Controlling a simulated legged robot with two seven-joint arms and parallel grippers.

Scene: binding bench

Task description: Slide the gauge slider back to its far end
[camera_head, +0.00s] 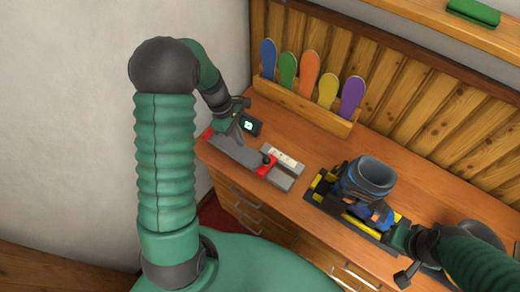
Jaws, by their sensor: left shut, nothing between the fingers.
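The gauge (283,182) is a grey bar with red parts, lying along the front left of the bench. Its slider (265,166) looks like the red piece with a dark knob, towards the bar's right, nearer end. My left gripper (238,135) is over the left part of the gauge. It is shut with nothing in it and partly hides the bar.
A boot (371,176) in a blue and yellow binding stands on a black base (318,196) right of the gauge. A wooden rack (305,109) holds several coloured paddles. Bare bench lies between rack and boot.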

